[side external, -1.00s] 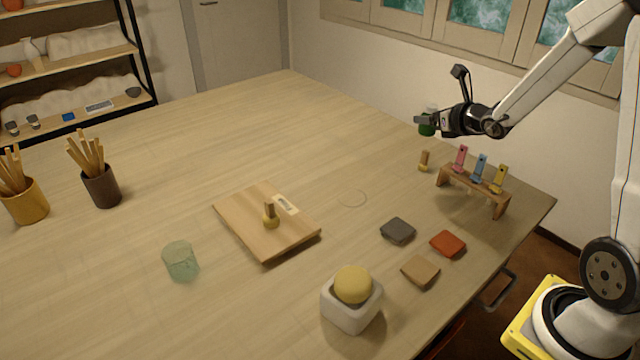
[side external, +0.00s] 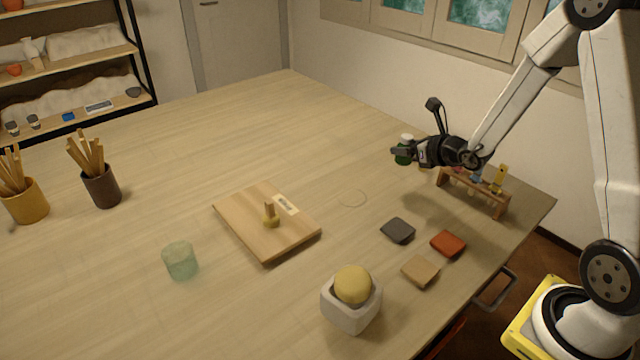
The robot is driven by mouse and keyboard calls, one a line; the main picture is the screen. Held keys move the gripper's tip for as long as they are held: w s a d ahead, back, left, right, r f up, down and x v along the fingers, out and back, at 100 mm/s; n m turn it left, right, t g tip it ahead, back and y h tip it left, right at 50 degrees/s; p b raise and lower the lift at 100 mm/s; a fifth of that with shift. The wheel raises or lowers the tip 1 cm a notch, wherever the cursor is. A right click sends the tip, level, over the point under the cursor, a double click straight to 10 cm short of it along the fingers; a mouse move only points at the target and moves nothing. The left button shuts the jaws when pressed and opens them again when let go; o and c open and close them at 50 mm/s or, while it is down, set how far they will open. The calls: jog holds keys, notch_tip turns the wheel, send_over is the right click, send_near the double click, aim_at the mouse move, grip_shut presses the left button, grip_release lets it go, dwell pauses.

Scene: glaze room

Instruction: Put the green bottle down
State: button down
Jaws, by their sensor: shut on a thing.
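The green bottle (side external: 403,156) has a white cap and is partly hidden behind my gripper. My gripper (side external: 405,152) is shut on the bottle, near the right back part of the table (side external: 250,130). The bottle looks upright; whether its base touches the table I cannot tell. A faint ring (side external: 353,198) is marked on the tabletop, to the lower left of the bottle.
A wooden rack (side external: 500,209) with coloured tools stands right of my gripper. Dark, red and tan tiles (side external: 398,231) lie in front.

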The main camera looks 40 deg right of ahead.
aim_at(403, 164)
jog(key=shift+f, duration=0.1)
jog(key=shift+f, duration=2.1)
jog(key=shift+f, duration=0.1)
jog(key=shift+f, duration=1.7)
jog(key=shift+f, duration=0.1)
jog(key=shift+c, duration=0.4)
grip_release()
